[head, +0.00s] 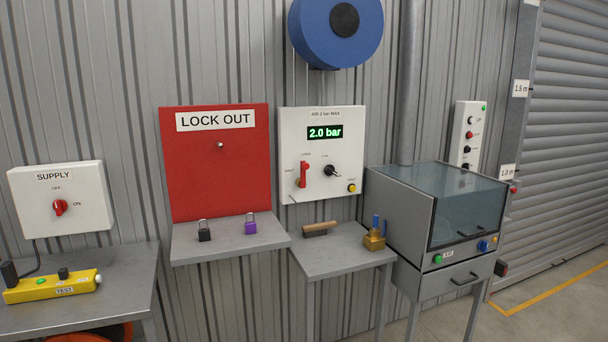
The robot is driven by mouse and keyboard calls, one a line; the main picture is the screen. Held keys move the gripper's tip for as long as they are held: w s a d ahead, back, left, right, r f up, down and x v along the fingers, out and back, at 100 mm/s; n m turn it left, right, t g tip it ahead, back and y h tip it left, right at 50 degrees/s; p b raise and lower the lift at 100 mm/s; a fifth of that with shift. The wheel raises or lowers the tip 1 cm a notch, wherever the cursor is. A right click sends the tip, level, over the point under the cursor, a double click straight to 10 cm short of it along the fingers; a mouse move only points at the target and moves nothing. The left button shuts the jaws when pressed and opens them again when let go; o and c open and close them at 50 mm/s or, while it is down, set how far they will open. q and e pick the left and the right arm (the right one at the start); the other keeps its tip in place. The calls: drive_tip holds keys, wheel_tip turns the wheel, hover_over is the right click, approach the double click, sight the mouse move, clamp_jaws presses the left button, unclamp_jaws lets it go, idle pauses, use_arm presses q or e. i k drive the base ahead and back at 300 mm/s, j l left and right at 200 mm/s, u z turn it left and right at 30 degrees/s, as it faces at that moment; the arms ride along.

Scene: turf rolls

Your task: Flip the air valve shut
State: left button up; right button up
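The air panel (343,143) is a white box on the corrugated wall, right of the red board, with a green display (325,132) reading 2.0 bar. The air valve's red lever (304,173) is on the panel's left half. It stands upright, its top towards a small label above that seems to read OPEN; another small label is to its left. A black knob (330,170) is right of the lever, and a yellow button (352,188) is at the lower right. Neither of my grippers is in view.
Below the panel, a grey shelf (330,262) holds a wooden-handled brush (319,229) and a brass piece with a blue handle (374,236). The red LOCK OUT board (215,170) with two padlocks is left. A glass-lidded cabinet (440,225) stands right. Space before the panel is clear.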

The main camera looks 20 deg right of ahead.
sight(305, 166)
drive_tip(key=l+z, duration=0.1)
drive_tip(key=z, duration=0.45)
drive_tip(key=i+l+z, duration=0.35)
drive_tip(key=i, duration=0.15)
drive_tip(key=i+l+z, duration=0.15)
drive_tip(key=i+z, duration=0.25)
drive_tip(key=i+l, duration=0.1)
drive_tip(key=i, duration=0.35)
drive_tip(key=i+l, duration=0.1)
drive_tip(key=i, duration=0.4)
